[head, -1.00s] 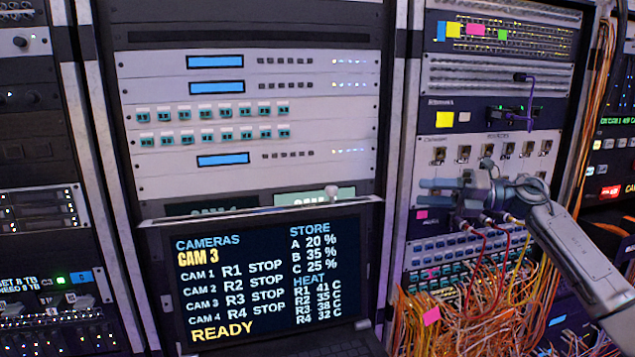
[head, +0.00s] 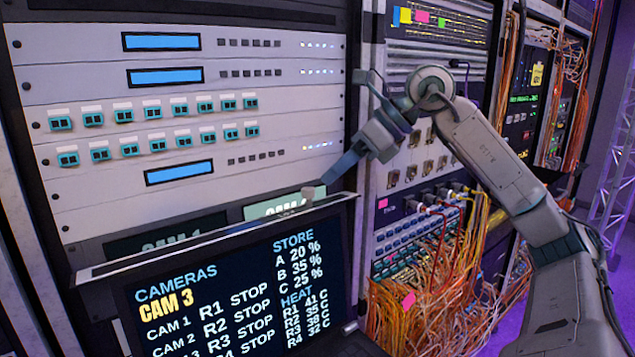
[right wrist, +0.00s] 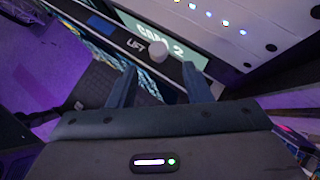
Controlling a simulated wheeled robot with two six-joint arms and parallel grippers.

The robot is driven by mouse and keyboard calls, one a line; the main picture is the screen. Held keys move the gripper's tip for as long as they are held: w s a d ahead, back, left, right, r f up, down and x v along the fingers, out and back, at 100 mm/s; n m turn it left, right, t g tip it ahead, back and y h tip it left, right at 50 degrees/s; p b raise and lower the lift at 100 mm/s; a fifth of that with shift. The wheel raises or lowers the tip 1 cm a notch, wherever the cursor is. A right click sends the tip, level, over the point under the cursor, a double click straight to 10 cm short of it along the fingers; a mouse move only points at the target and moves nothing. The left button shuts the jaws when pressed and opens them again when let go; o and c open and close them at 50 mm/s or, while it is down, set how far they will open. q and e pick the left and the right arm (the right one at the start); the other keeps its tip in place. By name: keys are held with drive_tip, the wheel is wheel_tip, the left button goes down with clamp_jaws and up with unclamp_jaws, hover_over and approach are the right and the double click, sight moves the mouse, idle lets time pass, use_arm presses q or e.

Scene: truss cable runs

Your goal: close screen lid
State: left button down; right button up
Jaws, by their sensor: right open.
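The screen lid (head: 215,236) stands raised in front of the rack, with a lit screen (head: 235,285) reading "CAMERAS CAM 3". A small pale knob (head: 313,193) sits at its top edge. My right gripper (head: 332,175) is just above and right of the knob, pointing down and left. In the right wrist view its two blue fingers (right wrist: 158,70) are apart and empty, and the round knob (right wrist: 158,50) shows between and just beyond their tips. A "LIFT" label (right wrist: 137,45) is on the lid's edge. My left gripper is not in view.
Rack panels with switches (head: 150,125) rise close behind the lid. A green "CAM" display (head: 285,203) is just behind the knob. Orange cables (head: 430,285) hang in a dense tangle to the right, below my right arm.

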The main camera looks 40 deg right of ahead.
sight(313, 188)
drive_tip(key=x, duration=0.4)
drive_tip(key=shift+w+a+r+p, duration=0.15)
drive_tip(key=shift+w+a+p, duration=0.05)
drive_tip(key=shift+a+p, duration=0.15)
drive_tip(key=shift+w+f, duration=0.1)
drive_tip(key=shift+f, duration=0.25)
drive_tip(key=shift+c, duration=0.3)
drive_tip(key=c, duration=0.7)
clamp_jaws()
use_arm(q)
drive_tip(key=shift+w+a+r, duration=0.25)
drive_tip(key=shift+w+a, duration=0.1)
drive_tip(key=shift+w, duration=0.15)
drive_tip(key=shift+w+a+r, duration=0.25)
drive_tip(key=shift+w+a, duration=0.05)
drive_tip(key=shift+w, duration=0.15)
